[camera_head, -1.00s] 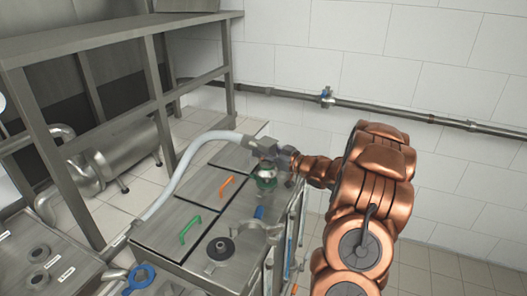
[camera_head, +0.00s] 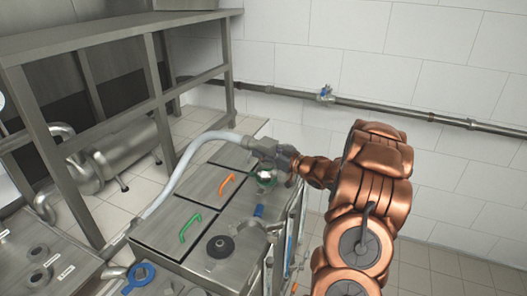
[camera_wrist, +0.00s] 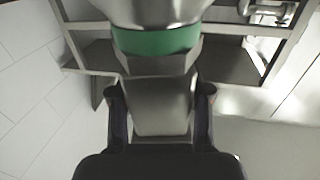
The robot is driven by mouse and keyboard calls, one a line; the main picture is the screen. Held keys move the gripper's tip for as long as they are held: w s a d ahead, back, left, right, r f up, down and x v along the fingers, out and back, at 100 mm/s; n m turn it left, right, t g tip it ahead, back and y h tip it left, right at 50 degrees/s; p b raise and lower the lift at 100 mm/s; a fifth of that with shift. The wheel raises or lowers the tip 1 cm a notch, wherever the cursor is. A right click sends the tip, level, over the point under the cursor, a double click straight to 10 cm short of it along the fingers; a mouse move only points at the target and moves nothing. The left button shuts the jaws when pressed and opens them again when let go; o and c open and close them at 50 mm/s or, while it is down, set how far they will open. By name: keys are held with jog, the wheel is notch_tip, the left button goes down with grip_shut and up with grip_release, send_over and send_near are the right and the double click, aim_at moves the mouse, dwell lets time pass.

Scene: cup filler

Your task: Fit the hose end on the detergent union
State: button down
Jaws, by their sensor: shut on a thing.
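My gripper (camera_head: 285,158) is shut on the metal hose end, above the far part of the steel cabinet (camera_head: 190,207). In the wrist view, the two dark fingers (camera_wrist: 161,108) clasp the sides of the hose end's metal block (camera_wrist: 160,95), with a green band (camera_wrist: 155,40) and wider bright metal beyond. The white hose (camera_head: 178,178) arches from the gripper down to the lower left. Labelled unions (camera_head: 40,277) stand on the steel panel at lower left, apart from the hose end. The labels are too small to read, so I cannot tell which union is detergent.
The cabinet top has an orange handle (camera_head: 227,184), a green handle (camera_head: 190,228) and a black round fitting (camera_head: 220,246). A blue ring handle (camera_head: 139,277) is at the front. A steel rack (camera_head: 150,85) stands at left. A pipe with a blue valve (camera_head: 326,94) runs along the wall.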

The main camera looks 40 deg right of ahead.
jog(key=shift+f+b, duration=0.55)
jog(key=shift+f, duration=0.45)
jog(key=shift+c, duration=2.2)
grip_release()
jog(key=shift+f, duration=0.1)
jog(key=v, duration=1.2)
notch_tip(320, 180, up, 5)
jog(key=p, duration=0.3)
jog(key=shift+a, duration=0.15)
